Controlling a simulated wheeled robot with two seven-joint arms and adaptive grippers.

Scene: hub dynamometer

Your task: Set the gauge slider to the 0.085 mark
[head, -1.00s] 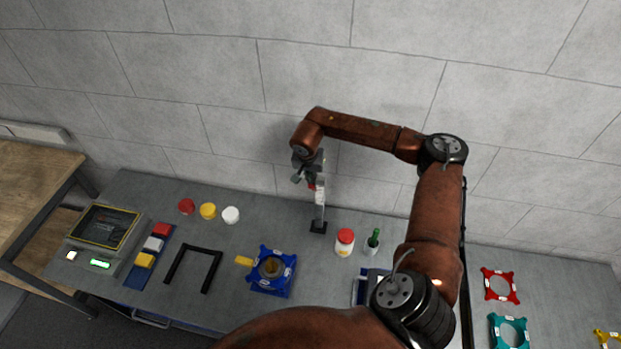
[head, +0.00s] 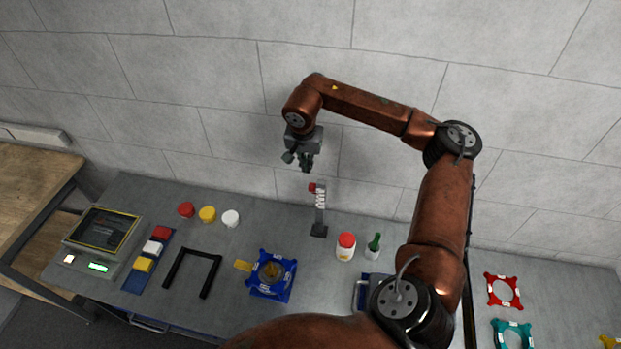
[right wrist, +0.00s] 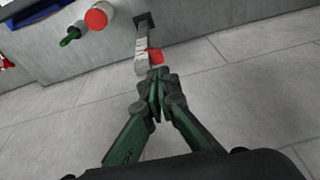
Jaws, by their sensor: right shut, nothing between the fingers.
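The gauge (head: 320,200) is an upright post with a white marked scale on a dark foot, near the back of the bench. Its red slider (head: 312,187) sits near the top of the scale. The scale's numbers are too small to read. My right gripper (head: 306,168) is shut and empty, just above the gauge top and apart from the slider in the head view. In the right wrist view the shut fingertips (right wrist: 156,84) overlap the line of sight to the red slider (right wrist: 155,57) and the gauge post (right wrist: 141,38). My left gripper is out of view.
A red-lidded jar (head: 345,247) and a green bottle (head: 374,243) stand right of the gauge. A blue fixture (head: 258,288) is in front. Red, yellow and white caps lie to the left, beyond a black frame (head: 172,272). The wall is behind.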

